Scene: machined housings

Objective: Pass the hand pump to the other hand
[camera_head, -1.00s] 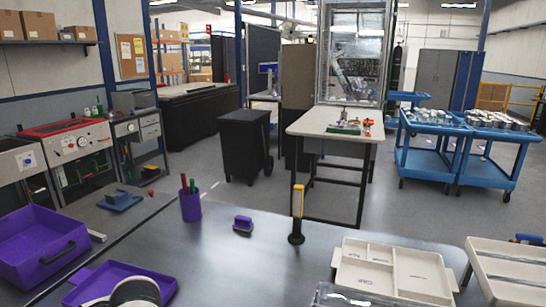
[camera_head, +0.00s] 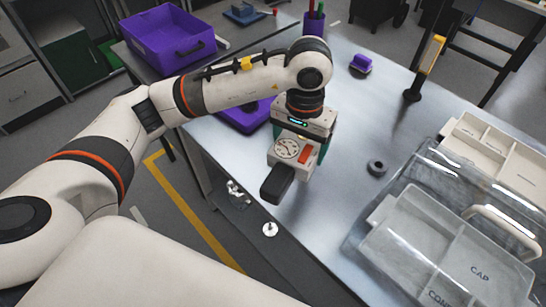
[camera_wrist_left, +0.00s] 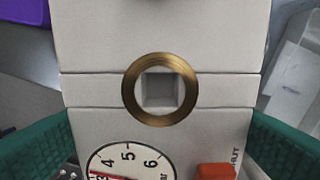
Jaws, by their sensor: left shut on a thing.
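The hand pump (camera_head: 290,149) is a pale block with a round gauge, a red switch and a dark handle. My left gripper (camera_head: 300,146) comes down on it from above and is shut on it, with its green fingers on either side. The pump is over the table's near edge, with its handle towards me; I cannot tell if it touches the table. In the left wrist view the pump (camera_wrist_left: 95,90) fills the middle, with a brass ring, the gauge and the red switch between the green fingers. My right gripper is not in view.
A clear lidded case (camera_head: 450,235) and a cream divided tray (camera_head: 497,145) take up the right side. A dark ring (camera_head: 377,168), a purple block (camera_head: 360,64) and a yellow-black upright tool (camera_head: 430,58) stand on the table. A purple bin (camera_head: 160,35) is at upper left.

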